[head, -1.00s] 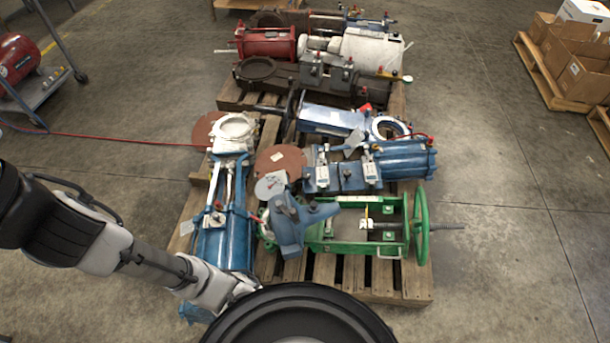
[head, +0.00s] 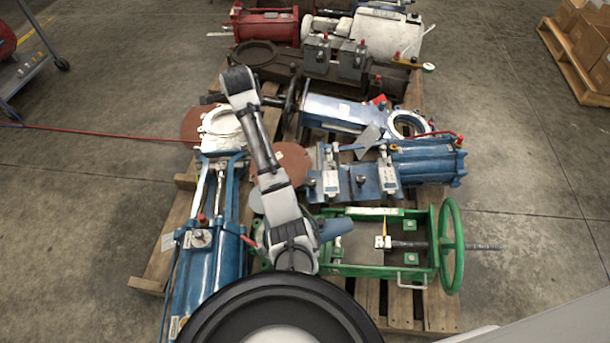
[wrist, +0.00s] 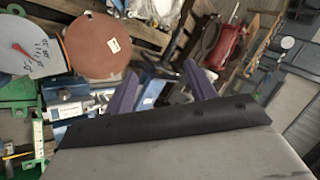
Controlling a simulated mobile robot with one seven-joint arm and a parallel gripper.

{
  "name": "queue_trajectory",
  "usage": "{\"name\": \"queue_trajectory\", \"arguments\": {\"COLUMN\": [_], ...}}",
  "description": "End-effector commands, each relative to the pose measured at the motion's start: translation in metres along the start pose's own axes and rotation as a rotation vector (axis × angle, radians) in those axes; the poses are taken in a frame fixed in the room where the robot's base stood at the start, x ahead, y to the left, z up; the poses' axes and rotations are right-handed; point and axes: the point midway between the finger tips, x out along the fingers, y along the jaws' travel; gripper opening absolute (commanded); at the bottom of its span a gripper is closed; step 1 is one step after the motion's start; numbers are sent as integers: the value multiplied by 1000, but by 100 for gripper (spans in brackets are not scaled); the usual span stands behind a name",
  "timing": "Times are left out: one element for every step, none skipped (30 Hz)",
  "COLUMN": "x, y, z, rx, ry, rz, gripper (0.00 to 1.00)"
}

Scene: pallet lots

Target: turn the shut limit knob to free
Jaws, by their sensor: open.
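I cannot make out which part is the shut limit knob, and no label is readable. Small box-like fittings (head: 331,183) sit on the blue plated unit (head: 425,165), with a dark knob (head: 361,180) between them. A red-tipped fitting (head: 202,219) stands on the long blue actuator (head: 198,275) at the left. My gripper (wrist: 160,92) shows in the wrist view with its two purple fingers apart and nothing between them. It hangs over the pallet load. In the head view my arm covers part of the load, and I cannot see the fingertips.
A green frame with a handwheel (head: 452,245) lies at the front right. A brown disc (head: 277,163) is beside my arm and also in the wrist view (wrist: 98,45). Red machinery (head: 264,28) is at the back.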

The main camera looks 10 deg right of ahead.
Motion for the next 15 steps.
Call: {"name": "queue_trajectory", "arguments": {"x": [26, 34, 42, 46, 50, 52, 53, 53, 53, 53, 52, 52, 52, 52, 54], "y": [47, 71, 100, 121, 141, 164, 180, 193, 208, 218, 225, 233, 237, 241, 244], "z": [-29, -42, -58, -69, -77, -88, -94, -99, -105, -108, -110, -112, -113, -114, -113], "rx": [121, 191, 280, 343, 402, 474, 523, 565, 614, 645, 668, 693, 706, 714, 721], "ry": [7, 10, 15, 20, 24, 31, 36, 41, 47, 51, 54, 58, 59, 60, 61], "rz": [124, 194, 282, 343, 399, 468, 515, 556, 603, 632, 656, 679, 693, 702, 709], "gripper": [55, 55, 55, 55, 55, 55, 55, 55, 55, 55, 55, 55, 55, 55, 55]}}
